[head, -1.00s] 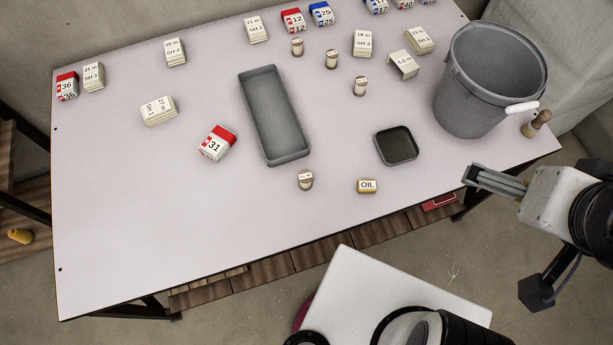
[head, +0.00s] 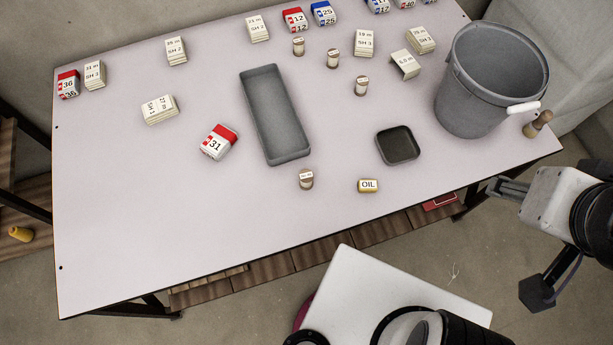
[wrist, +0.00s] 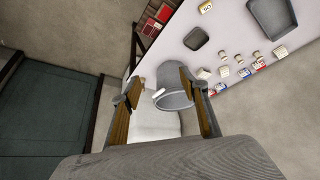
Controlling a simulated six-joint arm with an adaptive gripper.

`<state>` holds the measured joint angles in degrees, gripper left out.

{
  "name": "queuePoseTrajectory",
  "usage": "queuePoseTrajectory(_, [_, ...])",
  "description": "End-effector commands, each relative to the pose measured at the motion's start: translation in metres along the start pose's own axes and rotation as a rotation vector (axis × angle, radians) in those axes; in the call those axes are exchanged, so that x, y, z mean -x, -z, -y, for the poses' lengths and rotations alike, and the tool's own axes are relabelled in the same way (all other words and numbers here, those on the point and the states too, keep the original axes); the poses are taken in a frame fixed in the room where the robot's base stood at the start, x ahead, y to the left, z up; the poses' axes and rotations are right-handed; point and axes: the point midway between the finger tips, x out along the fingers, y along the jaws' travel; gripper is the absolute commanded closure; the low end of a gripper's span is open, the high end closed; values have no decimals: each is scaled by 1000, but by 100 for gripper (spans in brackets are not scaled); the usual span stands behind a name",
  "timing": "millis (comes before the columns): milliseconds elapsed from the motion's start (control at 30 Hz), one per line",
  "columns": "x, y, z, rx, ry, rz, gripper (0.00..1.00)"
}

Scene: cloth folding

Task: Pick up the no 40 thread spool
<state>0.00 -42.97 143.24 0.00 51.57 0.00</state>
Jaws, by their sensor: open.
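Several small cream cylinders like thread spools stand on the white table: one at the front (head: 306,180), one right of centre (head: 361,86), and two farther back (head: 333,59) (head: 298,47). Their labels are too small for me to read a no 40. A red-and-white numbered box (head: 405,4) at the top edge is partly cut off, and its number is unclear. My gripper (head: 497,188) is at the table's right front edge, apart from all of these. In the wrist view my gripper (wrist: 160,84) is open, with nothing between its fingers.
A grey bucket (head: 462,100) with a white handle grip stands at the table's right, near my gripper. A dark square tray (head: 397,146), a long grey tray (head: 257,110), an OIL tin (head: 368,186) and the 31 box (head: 217,143) lie on the table. The front left is clear.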

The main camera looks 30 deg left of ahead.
Motion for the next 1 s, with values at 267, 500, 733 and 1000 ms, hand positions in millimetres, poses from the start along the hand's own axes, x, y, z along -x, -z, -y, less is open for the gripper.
queuePoseTrajectory(267, [-1,2,-1,4,-4,0,56])
queuePoseTrajectory(500, [-15,18,-10,52,-40,-10,56])
queuePoseTrajectory(733, [-42,49,-25,156,-100,-33,56])
queuePoseTrajectory(1000, [-79,85,-34,310,-146,-65,56])
